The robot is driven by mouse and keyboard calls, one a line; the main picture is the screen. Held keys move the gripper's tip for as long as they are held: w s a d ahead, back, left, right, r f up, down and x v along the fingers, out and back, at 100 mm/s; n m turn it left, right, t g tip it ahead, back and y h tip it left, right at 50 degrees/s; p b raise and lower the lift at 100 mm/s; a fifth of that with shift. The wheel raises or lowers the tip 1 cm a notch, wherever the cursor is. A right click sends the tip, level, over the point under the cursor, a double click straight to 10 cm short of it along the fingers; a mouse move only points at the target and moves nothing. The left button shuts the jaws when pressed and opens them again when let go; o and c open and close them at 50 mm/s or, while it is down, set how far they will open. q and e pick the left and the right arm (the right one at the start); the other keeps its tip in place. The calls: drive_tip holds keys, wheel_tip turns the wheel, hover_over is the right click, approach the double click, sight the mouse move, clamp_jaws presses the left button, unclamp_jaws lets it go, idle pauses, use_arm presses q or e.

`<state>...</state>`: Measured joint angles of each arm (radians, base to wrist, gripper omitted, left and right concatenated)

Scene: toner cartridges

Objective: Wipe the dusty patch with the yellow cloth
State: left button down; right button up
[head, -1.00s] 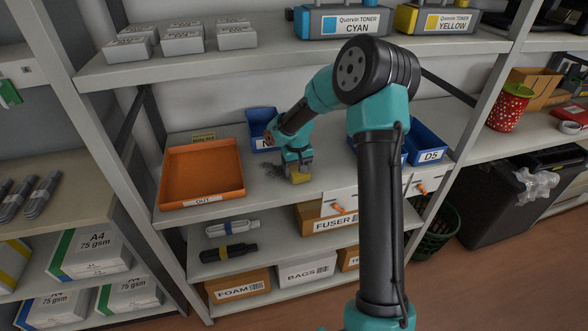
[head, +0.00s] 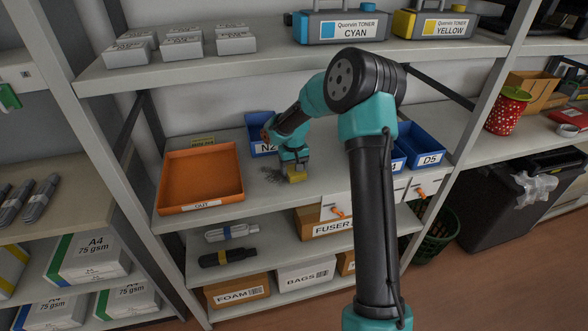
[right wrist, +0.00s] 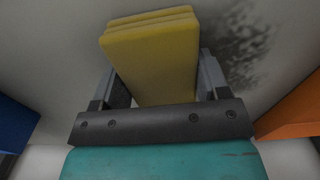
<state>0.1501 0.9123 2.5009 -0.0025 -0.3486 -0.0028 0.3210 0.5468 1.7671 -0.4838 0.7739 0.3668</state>
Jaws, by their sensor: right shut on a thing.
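The yellow cloth (head: 296,175) is a folded block under my right gripper (head: 296,168), on or just above the middle shelf. In the right wrist view the cloth (right wrist: 152,55) sits between the two fingers of my right gripper (right wrist: 160,85), which is shut on it. The dusty patch (head: 274,174) is a dark grey speckled smear on the shelf just left of the cloth. In the right wrist view the dusty patch (right wrist: 238,55) lies to the right of the cloth. My left gripper is not in view.
An orange OUT tray (head: 201,203) stands left of the patch. A blue bin (head: 259,148) marked N stands behind it. Blue bins (head: 430,148) stand to the right, behind my right arm. The upper shelf (head: 275,58) with toner cartridges hangs above.

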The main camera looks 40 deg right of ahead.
sight(265, 178)
drive_tip(key=shift+w+a+f, duration=0.15)
drive_tip(key=shift+w+a, duration=0.2)
drive_tip(key=shift+a, duration=0.5)
drive_tip(key=shift+w+a+f, duration=0.1)
drive_tip(key=shift+w+a, duration=0.25)
drive_tip(key=shift+a, duration=0.45)
drive_tip(key=shift+a, duration=0.15)
drive_tip(key=shift+w+a+r, duration=0.1)
drive_tip(key=shift+w+a, duration=0.25)
drive_tip(key=shift+a, duration=0.4)
drive_tip(key=shift+w+a, duration=0.35)
drive_tip(key=shift+a, duration=0.35)
drive_tip(key=shift+w+a, duration=0.1)
drive_tip(key=shift+w+a+r, duration=0.1)
drive_tip(key=shift+w+a, duration=0.25)
drive_tip(key=shift+a, duration=0.35)
drive_tip(key=shift+w+a+r, duration=0.1)
drive_tip(key=shift+w+a, duration=0.25)
drive_tip(key=shift+a, duration=0.3)
drive_tip(key=shift+a, duration=0.1)
